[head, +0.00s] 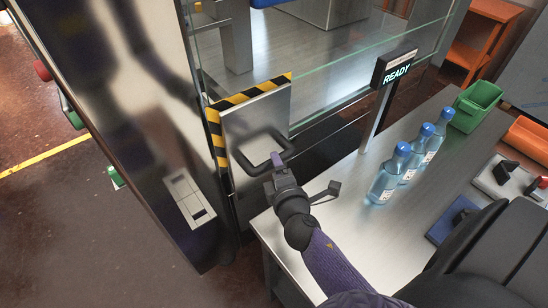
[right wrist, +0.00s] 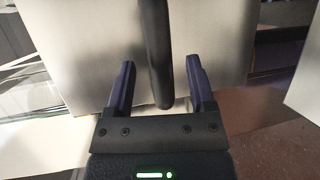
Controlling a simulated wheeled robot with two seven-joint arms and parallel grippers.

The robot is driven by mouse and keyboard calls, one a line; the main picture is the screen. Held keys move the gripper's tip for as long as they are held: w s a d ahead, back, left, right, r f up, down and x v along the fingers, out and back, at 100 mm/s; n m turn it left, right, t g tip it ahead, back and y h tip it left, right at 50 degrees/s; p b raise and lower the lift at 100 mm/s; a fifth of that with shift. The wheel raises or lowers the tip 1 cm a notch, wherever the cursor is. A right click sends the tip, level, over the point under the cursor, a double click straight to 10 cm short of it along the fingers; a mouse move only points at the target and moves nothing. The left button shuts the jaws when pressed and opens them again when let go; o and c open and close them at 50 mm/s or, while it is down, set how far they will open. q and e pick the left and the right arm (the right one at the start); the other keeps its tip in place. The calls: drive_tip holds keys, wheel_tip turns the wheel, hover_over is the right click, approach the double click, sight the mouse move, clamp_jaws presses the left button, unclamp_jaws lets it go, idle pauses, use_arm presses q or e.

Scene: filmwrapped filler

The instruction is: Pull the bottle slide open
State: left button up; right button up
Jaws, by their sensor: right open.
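The bottle slide (head: 240,120) is a metal panel edged with yellow-and-black stripes, on the machine's front left of centre. Its black loop handle (head: 243,154) sticks out from the panel. My right gripper (head: 275,166) is at the right side of this handle. In the right wrist view, the handle bar (right wrist: 157,50) runs between the two fingers of the open right gripper (right wrist: 160,85), with a gap on each side. Three clear bottles with blue caps (head: 388,180) stand upright on the metal table. My left gripper is out of view.
A READY sign (head: 396,69) stands on a post at the back of the metal table (head: 345,225). A green bin (head: 476,106) and an orange bin (head: 528,137) are at the right. Glass (head: 335,70) rises behind the slide. Open floor lies at the lower left.

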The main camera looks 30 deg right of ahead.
drive_tip(key=shift+x, duration=1.4)
drive_tip(key=shift+c, duration=0.3)
clamp_jaws()
drive_tip(key=shift+f, duration=0.1)
